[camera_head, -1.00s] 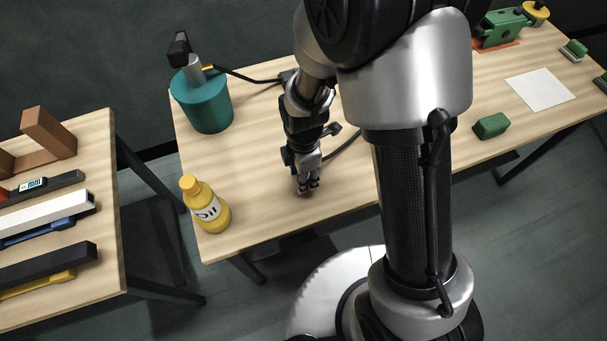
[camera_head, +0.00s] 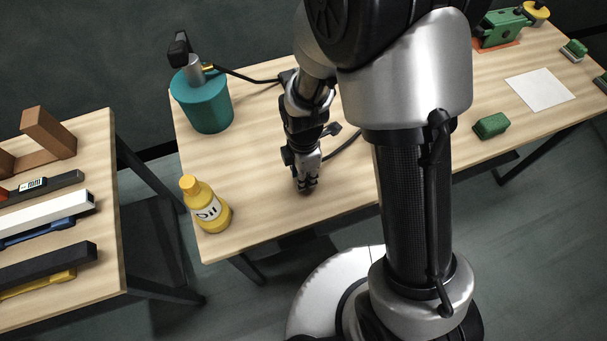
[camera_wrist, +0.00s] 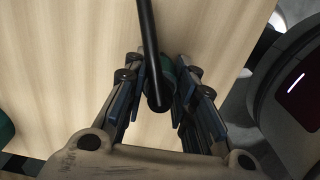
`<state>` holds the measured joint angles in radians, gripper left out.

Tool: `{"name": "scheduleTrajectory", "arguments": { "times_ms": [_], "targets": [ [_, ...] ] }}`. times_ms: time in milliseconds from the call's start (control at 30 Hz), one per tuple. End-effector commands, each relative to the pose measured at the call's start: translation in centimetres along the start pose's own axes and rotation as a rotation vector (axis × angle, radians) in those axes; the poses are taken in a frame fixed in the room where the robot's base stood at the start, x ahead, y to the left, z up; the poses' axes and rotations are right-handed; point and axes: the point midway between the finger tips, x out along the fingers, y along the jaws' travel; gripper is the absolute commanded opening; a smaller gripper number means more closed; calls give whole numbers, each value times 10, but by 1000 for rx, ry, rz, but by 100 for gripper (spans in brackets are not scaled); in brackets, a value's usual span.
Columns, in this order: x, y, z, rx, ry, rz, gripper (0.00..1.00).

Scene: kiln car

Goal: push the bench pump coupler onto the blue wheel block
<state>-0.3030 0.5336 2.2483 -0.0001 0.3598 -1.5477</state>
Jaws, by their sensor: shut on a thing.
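My gripper (camera_head: 307,184) points down low over the front part of the main bench, and its fingers are closed in around something small. In the wrist view a dark green rounded part (camera_wrist: 168,68) sits between the fingers (camera_wrist: 160,75), with a black hose (camera_wrist: 148,40) crossing over it. I take this part as the pump coupler; the fingers and hose cover most of it. The teal bench pump (camera_head: 206,103) stands at the bench's back left, its black hose (camera_head: 248,79) running towards my arm. I cannot make out a blue wheel block in either view.
A yellow oil bottle (camera_head: 205,207) stands at the bench's front left corner. A green block (camera_head: 491,126), a white sheet (camera_head: 540,89) and a green machine (camera_head: 498,28) are to the right. A second bench (camera_head: 107,190) with bars stands left, across a gap.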

Motion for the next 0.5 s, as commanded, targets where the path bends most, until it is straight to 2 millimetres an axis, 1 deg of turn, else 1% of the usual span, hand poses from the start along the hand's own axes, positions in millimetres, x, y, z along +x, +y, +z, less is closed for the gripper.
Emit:
{"name": "scheduleTrajectory", "arguments": {
  "times_ms": [500],
  "targets": [
    [-4,0,0,0,0,1,0]
  ]
}}
